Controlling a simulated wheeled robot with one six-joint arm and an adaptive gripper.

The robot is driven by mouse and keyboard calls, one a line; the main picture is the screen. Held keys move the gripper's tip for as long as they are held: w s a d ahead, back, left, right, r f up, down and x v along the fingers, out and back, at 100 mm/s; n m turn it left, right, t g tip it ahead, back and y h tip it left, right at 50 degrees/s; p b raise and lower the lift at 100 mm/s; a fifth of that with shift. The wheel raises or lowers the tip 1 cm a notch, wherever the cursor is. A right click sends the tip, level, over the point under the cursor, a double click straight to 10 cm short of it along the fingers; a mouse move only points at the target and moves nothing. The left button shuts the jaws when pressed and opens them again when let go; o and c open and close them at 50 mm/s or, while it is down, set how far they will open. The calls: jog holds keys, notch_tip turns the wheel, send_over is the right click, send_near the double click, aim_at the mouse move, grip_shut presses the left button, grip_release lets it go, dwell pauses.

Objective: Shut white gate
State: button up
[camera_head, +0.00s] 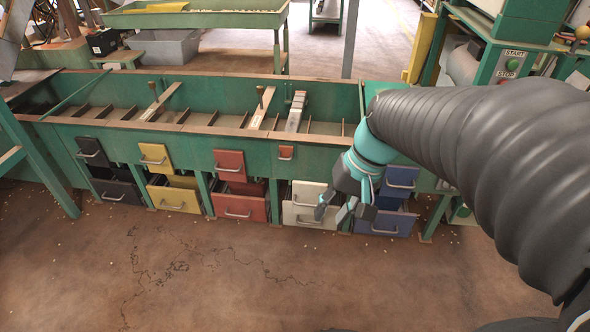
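The white gate (307,191) is a pale panel with a handle low on the front of the green hopper bench. It hangs lower than the yellow gate (155,157) and red gate (229,164), just above and partly in front of the white drawer (297,214). My gripper (340,210) points down just right of the white gate, in front of the bench. Its fingers are spread apart, with nothing seen between them. It hides part of the area between the white and blue columns. Whether it touches the gate I cannot tell.
A black gate (92,151) and a blue gate (401,181) flank the row. Pulled-out drawers stand below, including the blue drawer (384,222). The floor (180,275) in front is open.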

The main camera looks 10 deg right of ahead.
jog(key=w+d+f+m+g+y+b, duration=0.1)
jog(key=w+f+m+g+y+b, duration=0.1)
jog(key=w+f+y, duration=0.35)
jog(key=m+t+y+b, duration=0.3)
jog(key=m+t+y, duration=0.3)
jog(key=t+y, duration=0.15)
send_near(294, 204)
jog(key=shift+g, duration=0.25)
jog(key=x, duration=0.5)
jog(key=shift+w+f+b, duration=0.15)
jog(key=shift+w+b, duration=0.1)
jog(key=shift+b, duration=0.15)
jog(key=shift+d, duration=0.1)
grip_shut()
